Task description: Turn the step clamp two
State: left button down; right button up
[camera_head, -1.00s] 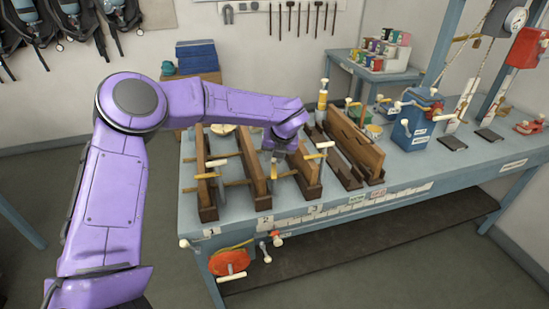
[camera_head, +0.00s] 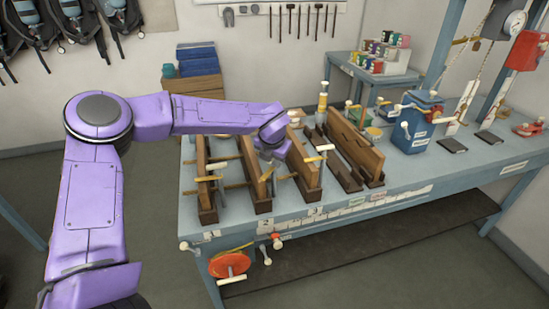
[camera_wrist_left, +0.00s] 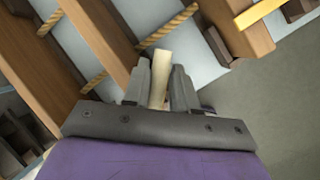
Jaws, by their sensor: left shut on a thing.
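My left gripper (camera_head: 267,163) reaches over the bench at the wooden clamp (camera_head: 261,184) whose front foot stands above the label 2. In the left wrist view the gripper (camera_wrist_left: 159,88) is shut on a pale, cream-coloured handle (camera_wrist_left: 160,72), which sticks out between its fingers. The handle's far end and pivot are mostly hidden by the fingers. A wooden board and rope-like rods lie beyond it in that view. In the head view the purple wrist hides part of the clamp. My right gripper is not in view.
Another wooden clamp (camera_head: 204,190) stands to the left, and further wooden boards (camera_head: 303,172) stand close to the right. A blue box with handles (camera_head: 413,128) is farther right. A red reel (camera_head: 229,265) hangs on the bench front (camera_head: 380,205).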

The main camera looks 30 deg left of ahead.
pick_arm(q)
jog(key=shift+w+a+r, duration=0.1)
jog(key=shift+r, duration=0.15)
jog(key=c, duration=1)
grip_release()
jog(key=shift+c, duration=0.2)
jog(key=shift+s, duration=0.35)
jog(key=shift+r, duration=0.2)
jog(key=b+v, duration=0.3)
jog(key=v, duration=0.7)
jog(key=shift+s+r, duration=0.1)
jog(key=shift+c, duration=0.3)
